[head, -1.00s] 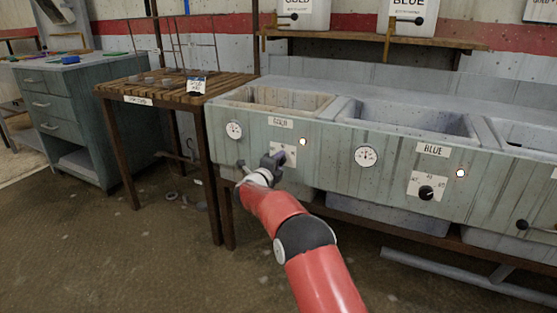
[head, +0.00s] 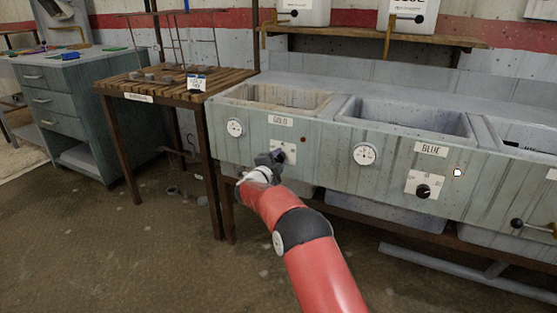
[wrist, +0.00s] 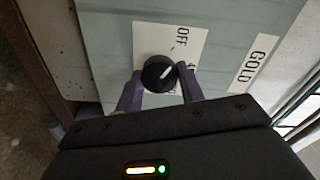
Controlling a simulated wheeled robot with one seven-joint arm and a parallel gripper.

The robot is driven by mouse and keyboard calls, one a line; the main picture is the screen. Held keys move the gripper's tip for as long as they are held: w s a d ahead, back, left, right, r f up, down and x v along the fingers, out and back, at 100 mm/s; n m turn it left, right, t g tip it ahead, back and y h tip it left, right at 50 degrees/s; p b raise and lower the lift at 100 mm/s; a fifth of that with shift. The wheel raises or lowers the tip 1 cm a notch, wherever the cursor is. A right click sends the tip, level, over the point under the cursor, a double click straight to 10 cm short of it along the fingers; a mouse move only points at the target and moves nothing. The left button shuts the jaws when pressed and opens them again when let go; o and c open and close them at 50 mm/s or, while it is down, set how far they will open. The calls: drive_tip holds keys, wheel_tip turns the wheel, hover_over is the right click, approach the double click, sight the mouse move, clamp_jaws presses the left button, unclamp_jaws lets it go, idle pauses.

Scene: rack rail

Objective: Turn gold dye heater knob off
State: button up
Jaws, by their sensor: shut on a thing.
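The gold dye heater knob (wrist: 158,73) is a round black dial with a white pointer line, on a white plate (wrist: 194,50) marked OFF. In the wrist view the pointer slants up and right, toward the OFF side. My gripper (wrist: 160,80) is shut on the knob, one dark finger on each side of it. In the head view my gripper (head: 272,158) is at the panel under the GOLD label (head: 280,121) and hides the knob. The gold indicator light (head: 303,140) is dark.
The blue knob (head: 423,191) and its lit lamp (head: 457,172) are to the right on the same panel. Gauges (head: 235,127) sit beside each station. A slatted wooden table (head: 150,90) stands left of the gold basin (head: 272,97). The floor in front is clear.

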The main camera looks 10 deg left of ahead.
drive_tip(key=shift+a+f, duration=0.1)
drive_tip(key=o, duration=1)
drive_tip(key=b+v, duration=0.1)
drive_tip(key=v, duration=0.7)
drive_tip(key=shift+w, duration=0.1)
